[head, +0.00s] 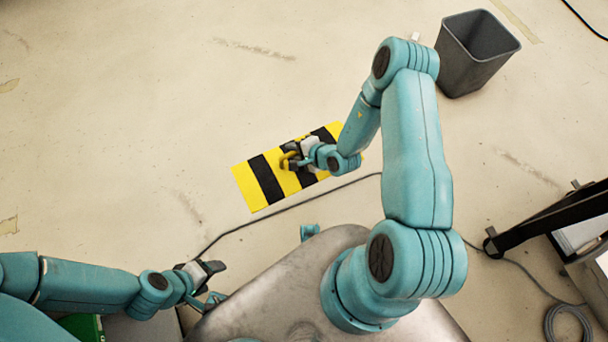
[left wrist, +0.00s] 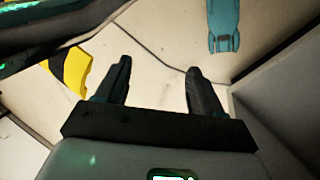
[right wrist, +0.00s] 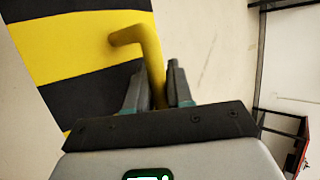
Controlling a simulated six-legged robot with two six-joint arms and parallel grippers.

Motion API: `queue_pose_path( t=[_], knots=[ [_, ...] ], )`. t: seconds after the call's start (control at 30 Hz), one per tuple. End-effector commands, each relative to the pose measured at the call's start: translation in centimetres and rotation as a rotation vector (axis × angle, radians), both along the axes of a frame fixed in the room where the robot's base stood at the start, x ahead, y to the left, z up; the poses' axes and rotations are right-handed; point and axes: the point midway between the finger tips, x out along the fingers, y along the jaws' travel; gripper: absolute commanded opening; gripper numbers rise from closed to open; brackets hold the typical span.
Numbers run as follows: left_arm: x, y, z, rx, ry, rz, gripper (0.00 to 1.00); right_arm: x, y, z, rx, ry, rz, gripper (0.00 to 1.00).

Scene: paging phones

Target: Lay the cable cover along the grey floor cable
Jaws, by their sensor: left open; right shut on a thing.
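The cable cover (head: 247,188) is a flat mat with yellow and black stripes. It also shows in the left wrist view (left wrist: 68,70) and the right wrist view (right wrist: 60,48). My right gripper (head: 293,160) is shut on its yellow bent handle (right wrist: 152,55). I cannot tell whether the cover touches the floor. The grey floor cable (head: 270,213) runs from lower left to right, below the cover in the head view; the cover's left end is apart from it. My left gripper (head: 215,283) is open and empty near the cable's lower left stretch; the cable shows beyond its fingers (left wrist: 158,78).
A dark grey bin (head: 472,68) stands at the upper right. A black-legged stand (head: 545,222) and a coil of cable (head: 568,320) are at the right. A green thing (head: 82,326) shows at lower left. The floor left of and above the cover is clear.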

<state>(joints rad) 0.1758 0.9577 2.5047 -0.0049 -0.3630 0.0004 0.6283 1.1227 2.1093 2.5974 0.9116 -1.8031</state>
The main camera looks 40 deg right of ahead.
Motion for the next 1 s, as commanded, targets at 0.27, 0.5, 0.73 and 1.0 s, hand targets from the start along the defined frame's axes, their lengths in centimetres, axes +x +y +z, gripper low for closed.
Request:
queue_pose_path(
  t=[0.27, 0.5, 0.73, 1.0],
  knots=[
    [0.0, 0.0, -5.2, 0.000, 0.000, 0.000, 0.68, -2.3, -0.4, -10.8, -0.018, 0.004, -0.072, 0.00],
    [0.1, 0.1, -6.9, 0.001, -0.003, 0.004, 0.68, -2.8, -0.4, -14.6, -0.024, 0.005, -0.085, 0.00],
    [0.6, 0.6, -9.6, 0.005, -0.011, 0.026, 0.68, -2.8, -0.2, -20.7, -0.023, 0.005, -0.084, 0.00],
    [1.3, 1.2, -12.2, 0.009, -0.023, 0.050, 0.68, -2.7, -0.3, -26.5, -0.024, 0.004, -0.084, 0.00]
  ],
)
